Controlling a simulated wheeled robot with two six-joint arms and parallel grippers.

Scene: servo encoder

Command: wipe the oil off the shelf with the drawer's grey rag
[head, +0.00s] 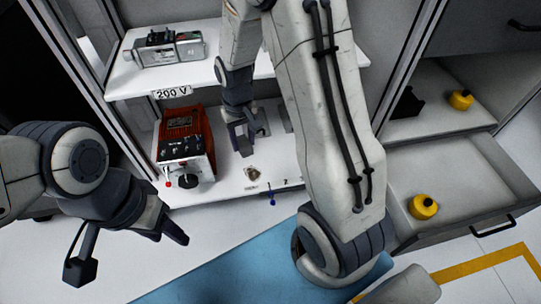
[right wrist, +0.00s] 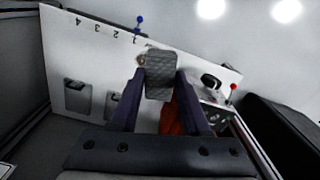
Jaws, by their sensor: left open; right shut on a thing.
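My right gripper (head: 246,142) is over the lower shelf (head: 225,187). In the right wrist view it (right wrist: 160,85) is shut on a grey quilted rag (right wrist: 160,75), which sticks out past the fingertips. In the head view the rag is hard to make out between the dark fingers. A brownish oil patch (head: 252,173) lies on the shelf just in front of the right gripper. I cannot tell whether the rag touches the shelf. My left gripper (head: 130,255) is open and empty at the left, clear of the shelf. The drawer (head: 455,170) stands open at the right.
A red device (head: 183,145) with knobs stands on the shelf left of the oil. A blue-tipped lever (head: 271,197) is at the front edge. An upper shelf (head: 128,88) holds a grey device (head: 165,50). A yellow object (head: 423,207) sits in the drawer.

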